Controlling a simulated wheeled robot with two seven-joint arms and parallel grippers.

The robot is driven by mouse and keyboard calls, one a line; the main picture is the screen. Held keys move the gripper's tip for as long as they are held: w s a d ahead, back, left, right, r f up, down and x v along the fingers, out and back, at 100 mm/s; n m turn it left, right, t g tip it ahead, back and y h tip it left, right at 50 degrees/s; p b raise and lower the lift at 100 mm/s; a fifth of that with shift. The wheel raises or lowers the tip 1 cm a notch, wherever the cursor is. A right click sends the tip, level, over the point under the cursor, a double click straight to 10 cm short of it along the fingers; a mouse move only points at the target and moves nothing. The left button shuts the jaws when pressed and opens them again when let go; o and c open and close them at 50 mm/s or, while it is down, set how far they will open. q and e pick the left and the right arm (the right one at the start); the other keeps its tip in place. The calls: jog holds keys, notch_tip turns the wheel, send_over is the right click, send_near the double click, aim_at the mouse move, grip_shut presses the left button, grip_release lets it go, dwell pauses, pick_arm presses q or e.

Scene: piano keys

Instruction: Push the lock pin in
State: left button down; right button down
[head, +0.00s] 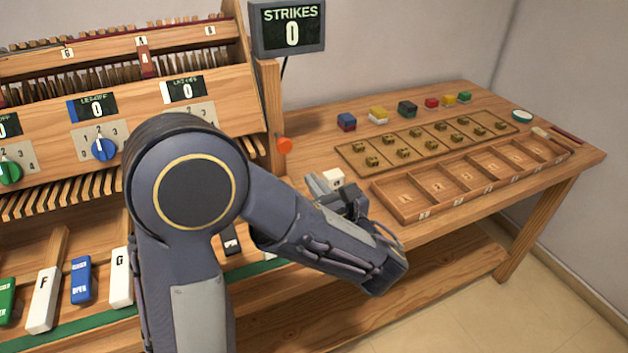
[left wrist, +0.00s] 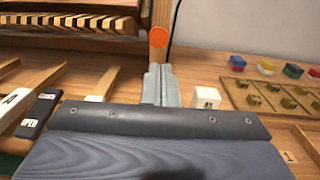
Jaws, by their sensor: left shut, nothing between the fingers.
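The lock pin appears to be the orange round knob (head: 284,145) on the wooden post at the right end of the piano case. It also shows in the left wrist view (left wrist: 158,37), just above my fingertips. My left gripper (head: 317,184) is shut and empty, its fingers pointing towards the post. In the left wrist view the two grey fingers (left wrist: 157,72) lie together, in line with the knob. A gap seems to separate them from the knob in the head view. The pin's shaft is not visible. My right gripper is not in view.
A white labelled cube (head: 333,177) stands right beside my left fingers. The strikes display (head: 288,28) reads 0. An empty compartment tray (head: 400,210), a board with brass pieces (head: 350,151) and several coloured blocks lie to the right. Piano keys (head: 43,300) are at the left.

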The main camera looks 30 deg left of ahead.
aim_at(287, 147)
pick_arm(q)
jog(key=x, duration=1.1)
jog(key=shift+w+a, duration=0.15)
jog(key=x, duration=0.3)
jog(key=shift+r, duration=0.1)
